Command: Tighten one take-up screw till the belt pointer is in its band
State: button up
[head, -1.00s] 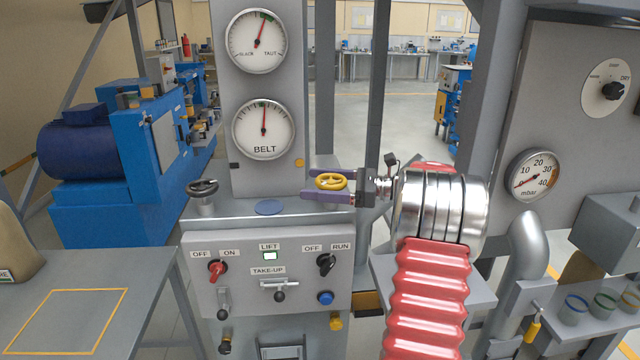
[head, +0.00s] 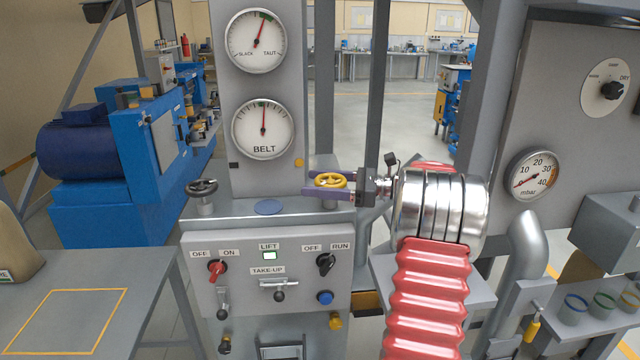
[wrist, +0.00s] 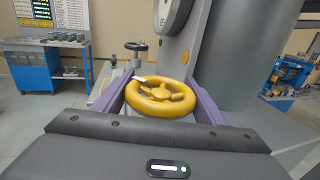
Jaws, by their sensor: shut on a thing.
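The yellow handwheel (head: 331,181) stands at the right end of the grey cabinet top. My gripper (head: 330,190) has its purple fingers on both sides of this wheel and is shut on it. In the wrist view the yellow wheel (wrist: 161,97) sits between the two fingers. A dark handwheel (head: 202,188) stands at the left end of the top, with nothing on it. The BELT dial (head: 264,129) has its pointer about straight up, at the small green band. The SLACK/TAUT dial (head: 256,41) above has its pointer right of upright, near its green band.
A grey control panel (head: 268,302) with switches, a lit LIFT lamp (head: 269,255) and a TAKE-UP lever (head: 279,290) is below the wheels. A grey upright plate carries the dials behind my gripper. A mbar gauge (head: 534,174) is at right. A bench (head: 60,290) is at left.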

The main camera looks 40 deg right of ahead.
aim_at(326, 178)
jog(key=shift+w+m+t+h, duration=0.1)
jog(key=shift+m+t+h, duration=0.3)
jog(key=shift+h, duration=0.1)
jog(key=shift+w+d+m+t+h, duration=0.15)
jog(key=shift+m+t+h, duration=0.65)
jog(key=shift+h, duration=0.4)
jog(key=m+h, duration=0.1)
jog(key=h, duration=0.1)
jog(key=m+t+h, duration=0.1)
jog(key=m+h, duration=0.1)
jog(key=shift+w+d+t+h, duration=0.15)
jog(key=shift+d+t+h, duration=0.15)
jog(key=shift+d, duration=0.1)
jog(key=m+h, duration=0.2)
jog(key=h, duration=0.1)
jog(key=d+m+h, duration=0.1)
jog(key=m+h, duration=0.1)
jog(key=h, duration=0.1)
jog(key=shift+d+m+h, duration=0.25)
jog(key=shift+m+h, duration=0.45)
jog(key=shift+h, duration=0.3)
jog(key=shift+d+m+h, duration=0.25)
jog(key=shift+m+h, duration=0.45)
jog(key=shift+h, duration=0.3)
jog(key=shift+d+r+g+h, duration=0.15)
jog(key=shift+g+h, duration=0.15)
jog(key=shift+g, duration=0.2)
jog(key=o, duration=1.1)
jog(key=shift+s, duration=0.2)
